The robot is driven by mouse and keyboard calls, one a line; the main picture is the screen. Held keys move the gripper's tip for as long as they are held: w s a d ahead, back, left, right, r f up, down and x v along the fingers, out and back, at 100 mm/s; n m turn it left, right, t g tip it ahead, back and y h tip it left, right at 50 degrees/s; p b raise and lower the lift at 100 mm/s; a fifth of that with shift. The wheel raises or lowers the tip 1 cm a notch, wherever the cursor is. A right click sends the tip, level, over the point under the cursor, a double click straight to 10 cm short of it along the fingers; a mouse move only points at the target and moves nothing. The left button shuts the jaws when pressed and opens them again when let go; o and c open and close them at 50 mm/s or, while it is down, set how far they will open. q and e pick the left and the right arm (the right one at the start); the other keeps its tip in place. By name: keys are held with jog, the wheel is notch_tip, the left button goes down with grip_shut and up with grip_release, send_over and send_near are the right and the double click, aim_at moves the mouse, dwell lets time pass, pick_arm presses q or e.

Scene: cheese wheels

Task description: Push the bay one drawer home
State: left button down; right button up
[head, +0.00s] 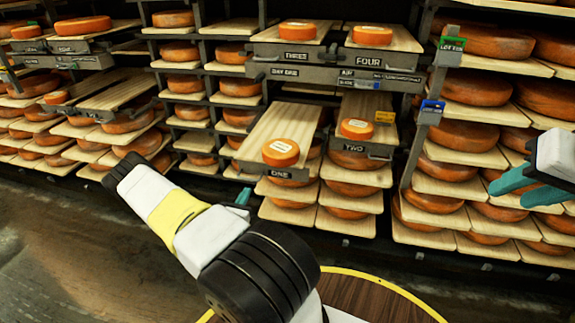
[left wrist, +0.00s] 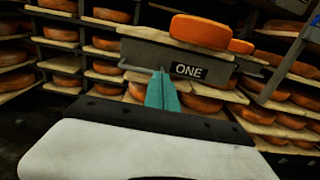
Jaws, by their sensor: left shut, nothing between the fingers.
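The drawer labelled ONE (head: 289,129) is pulled out from the rack, with a wooden top and an orange cheese wheel (head: 281,153) near its front. In the left wrist view its grey front (left wrist: 145,52) faces me, with a bar handle (left wrist: 134,70) and the ONE label. My left gripper (head: 243,197) is shut and empty, just left of the drawer's front in the head view. In the left wrist view its teal fingertips (left wrist: 163,76) overlap the front left of the label; I cannot tell if they touch. My right gripper (head: 504,192) is open and empty at the right.
Drawer TWO (head: 354,163) stands beside drawer ONE with a cheese wheel on top. Drawers THREE (head: 296,60) and FOUR (head: 374,64) are above. Racks of cheese wheels flank both sides. Bare floor (head: 70,240) lies front left.

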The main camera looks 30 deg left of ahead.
aim_at(260, 168)
pick_arm(q)
jog(key=x, duration=1.4)
jog(key=shift+s+a+f, duration=0.1)
jog(key=shift+a+f, duration=0.05)
